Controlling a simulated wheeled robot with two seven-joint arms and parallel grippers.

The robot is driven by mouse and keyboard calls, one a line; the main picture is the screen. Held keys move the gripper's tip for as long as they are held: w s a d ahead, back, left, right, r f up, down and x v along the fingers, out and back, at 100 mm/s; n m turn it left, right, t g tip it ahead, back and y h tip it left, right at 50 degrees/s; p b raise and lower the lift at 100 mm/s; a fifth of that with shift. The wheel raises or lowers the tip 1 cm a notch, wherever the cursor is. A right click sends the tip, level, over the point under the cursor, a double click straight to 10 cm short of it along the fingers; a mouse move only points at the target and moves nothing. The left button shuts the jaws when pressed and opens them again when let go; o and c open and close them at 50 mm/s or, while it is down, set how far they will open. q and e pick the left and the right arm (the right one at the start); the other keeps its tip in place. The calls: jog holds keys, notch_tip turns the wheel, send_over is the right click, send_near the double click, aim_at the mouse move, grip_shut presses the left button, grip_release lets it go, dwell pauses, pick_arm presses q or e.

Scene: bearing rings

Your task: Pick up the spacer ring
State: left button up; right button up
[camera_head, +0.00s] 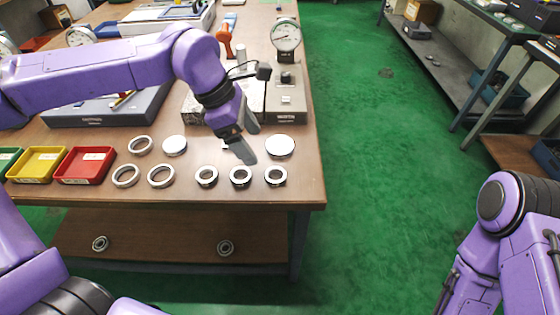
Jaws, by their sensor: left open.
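Three wide, thin-walled pale rings lie near the table's front edge: one ring (133,146) at the back, one (114,178) at front left and one (152,179) beside it. Three smaller, thicker dark-centred rings lie in a row to their right: a left one (199,180), a middle one (232,180) and a right one (267,179). I cannot tell which is the spacer ring. My left gripper (250,142) is open and empty, fingers pointing down, above and behind the middle and right thick rings. My right arm shows at lower right; its gripper is out of view.
White discs lie at the table's middle (174,145) and right (280,146). Yellow (16,172) and red (64,175) trays stand at left. A dial gauge stand (297,103) stands behind the gripper.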

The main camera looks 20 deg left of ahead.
aim_at(274, 174)
pick_arm(q)
jog(key=x, duration=0.5)
jog(key=shift+s+d, duration=0.1)
jog(key=shift+s, duration=0.25)
jog(key=x, duration=0.2)
jog(key=b+x, duration=0.1)
jog(key=x, duration=0.2)
jog(key=shift+d+r, duration=0.1)
jog(key=shift+d, duration=0.2)
jog(key=c, duration=1.2)
